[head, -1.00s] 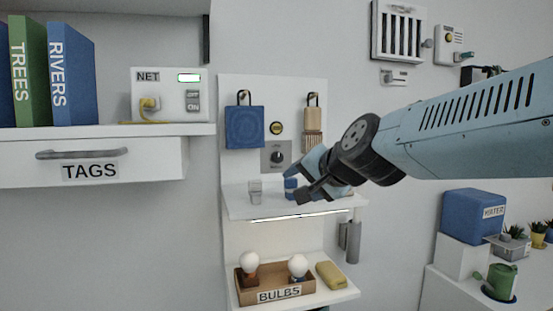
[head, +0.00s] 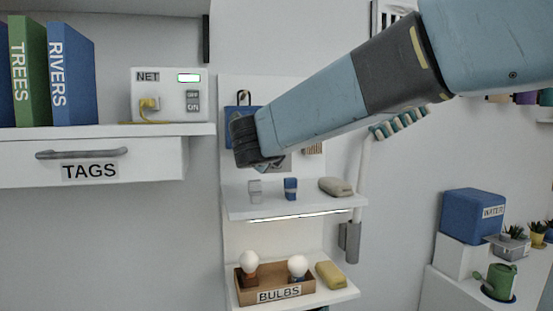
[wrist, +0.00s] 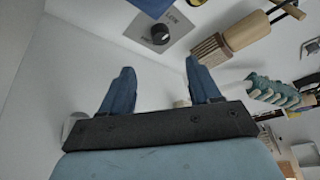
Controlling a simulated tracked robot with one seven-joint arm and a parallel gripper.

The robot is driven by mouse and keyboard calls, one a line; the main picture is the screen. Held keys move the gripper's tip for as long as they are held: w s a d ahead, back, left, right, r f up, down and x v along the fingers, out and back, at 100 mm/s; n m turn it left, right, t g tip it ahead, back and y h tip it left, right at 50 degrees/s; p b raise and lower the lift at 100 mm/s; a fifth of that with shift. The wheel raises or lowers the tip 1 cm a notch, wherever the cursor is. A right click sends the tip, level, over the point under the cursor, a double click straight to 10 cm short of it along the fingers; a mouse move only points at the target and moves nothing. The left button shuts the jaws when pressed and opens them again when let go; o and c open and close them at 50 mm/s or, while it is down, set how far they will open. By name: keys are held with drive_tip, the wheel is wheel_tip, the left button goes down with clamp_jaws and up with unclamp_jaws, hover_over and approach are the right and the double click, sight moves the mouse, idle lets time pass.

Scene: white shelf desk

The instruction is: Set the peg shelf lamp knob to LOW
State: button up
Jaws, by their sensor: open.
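The dark round lamp knob (wrist: 160,32) sits on a grey plate (wrist: 172,19) with small lettering, in the wrist view. The mark on the knob is too small to read. My gripper (wrist: 160,82) is open and empty, its two blue fingers apart. The knob lies beyond the fingertips, between them across the picture, and nothing touches it. The lit strip lamp (head: 300,216) runs under the white peg shelf (head: 325,204).
A blue hanging item (wrist: 150,5) and a wooden brush (wrist: 235,38) flank the plate. A teal-striped item (wrist: 272,91) is at the right.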

drive_tip(key=x, duration=1.2)
drive_tip(key=shift+w+f, duration=0.1)
drive_tip(key=c, duration=1)
drive_tip(key=shift+f, duration=0.1)
drive_tip(key=shift+c, duration=0.2)
drive_tip(key=shift+n, duration=0.3)
drive_tip(key=o, duration=1)
drive_tip(key=shift+o, duration=0.2)
drive_tip(key=v, duration=1.3)
drive_tip(key=shift+s+a, duration=0.2)
drive_tip(key=shift+s, duration=0.15)
